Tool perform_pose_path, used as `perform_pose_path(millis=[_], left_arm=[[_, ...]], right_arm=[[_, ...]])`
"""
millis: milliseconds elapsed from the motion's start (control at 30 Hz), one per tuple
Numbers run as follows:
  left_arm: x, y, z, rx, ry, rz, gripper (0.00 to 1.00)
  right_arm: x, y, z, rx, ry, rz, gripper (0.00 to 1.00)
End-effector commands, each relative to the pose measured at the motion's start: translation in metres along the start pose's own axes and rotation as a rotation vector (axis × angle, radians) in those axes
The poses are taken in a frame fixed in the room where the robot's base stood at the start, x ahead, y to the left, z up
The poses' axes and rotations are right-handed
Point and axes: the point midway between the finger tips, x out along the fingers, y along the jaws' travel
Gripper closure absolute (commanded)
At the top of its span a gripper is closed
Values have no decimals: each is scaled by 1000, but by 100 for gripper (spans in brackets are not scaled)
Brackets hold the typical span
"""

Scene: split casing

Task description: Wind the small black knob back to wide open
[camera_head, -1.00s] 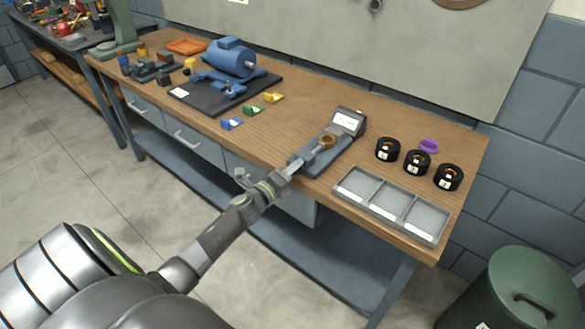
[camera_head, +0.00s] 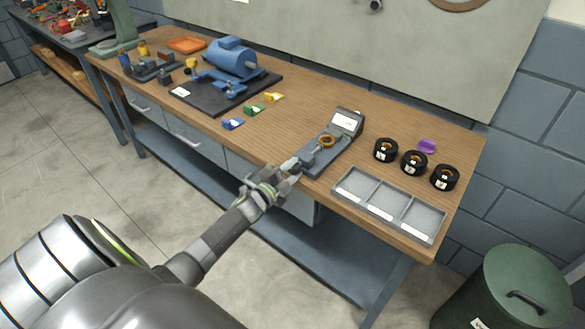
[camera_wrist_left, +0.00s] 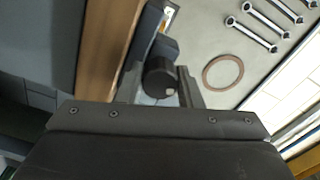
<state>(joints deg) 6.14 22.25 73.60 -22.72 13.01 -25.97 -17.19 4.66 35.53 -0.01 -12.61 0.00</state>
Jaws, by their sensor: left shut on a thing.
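The small black knob (camera_wrist_left: 160,78), a short dark cylinder with a pale mark on its face, shows in the left wrist view. It sits between the two fingers of my left gripper (camera_wrist_left: 161,90), which is shut on it. In the head view my left gripper (camera_head: 291,168) is at the near end of the grey measuring device (camera_head: 312,160) and hides the knob there. The device has a tilted display (camera_head: 347,122) at its far end and a brass-coloured ring (camera_head: 327,141) on its middle. My right gripper is not in view.
A grey three-compartment tray (camera_head: 388,207) lies right of the device, its compartments empty. Several black ring parts (camera_head: 414,162) and a purple piece (camera_head: 427,146) stand behind it. Small coloured blocks (camera_head: 253,110) and a blue machine (camera_head: 231,60) are to the left.

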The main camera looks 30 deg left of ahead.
Motion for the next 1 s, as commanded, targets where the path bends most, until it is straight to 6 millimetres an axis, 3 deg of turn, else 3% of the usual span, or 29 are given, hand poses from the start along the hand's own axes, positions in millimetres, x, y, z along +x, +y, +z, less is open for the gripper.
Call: perform_pose_path(millis=[700, 733, 900, 1000], left_arm=[[0, 1, 1, -79, -1, 1, 90], [0, 1, 1, -79, -1, 1, 66], [0, 1, 0, -79, -1, 1, 46], [0, 1, 0, -79, -1, 1, 46]], right_arm=[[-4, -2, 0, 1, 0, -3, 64], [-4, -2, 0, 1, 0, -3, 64], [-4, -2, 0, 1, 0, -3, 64], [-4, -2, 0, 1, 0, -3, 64]])
